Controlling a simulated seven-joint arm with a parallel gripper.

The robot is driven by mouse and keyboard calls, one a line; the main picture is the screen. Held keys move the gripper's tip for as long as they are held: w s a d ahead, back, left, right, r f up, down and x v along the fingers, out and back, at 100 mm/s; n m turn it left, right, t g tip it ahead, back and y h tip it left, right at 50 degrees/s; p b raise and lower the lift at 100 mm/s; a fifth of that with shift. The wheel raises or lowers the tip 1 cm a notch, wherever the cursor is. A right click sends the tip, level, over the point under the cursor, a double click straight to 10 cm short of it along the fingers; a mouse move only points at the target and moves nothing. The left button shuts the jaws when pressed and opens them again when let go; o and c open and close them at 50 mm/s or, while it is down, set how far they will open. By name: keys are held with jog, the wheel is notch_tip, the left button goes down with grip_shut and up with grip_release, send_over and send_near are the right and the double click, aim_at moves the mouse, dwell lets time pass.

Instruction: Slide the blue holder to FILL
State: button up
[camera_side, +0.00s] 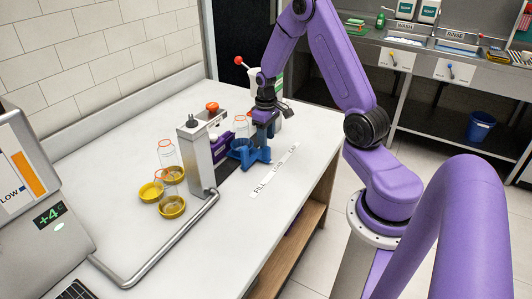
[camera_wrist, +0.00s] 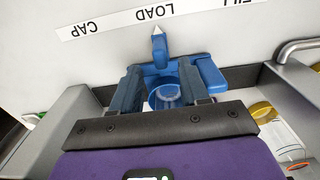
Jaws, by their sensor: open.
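The FILL label (camera_side: 259,188) is nearer the camera in the side view and at the top right edge in the wrist view. My gripper (camera_wrist: 158,74) is open over the holder, with one finger on each side of its middle part. I cannot tell whether the fingers touch it. A round, clear shape (camera_wrist: 167,97) shows inside the holder's ring.
The CAP label (camera_wrist: 78,29) is left in the wrist view.

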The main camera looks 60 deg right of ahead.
aim_at(266, 160)
jog(key=shift+f, duration=3.6)
jog(key=shift+c, duration=0.3)
grip_shut()
jog(key=shift+a, duration=0.1)
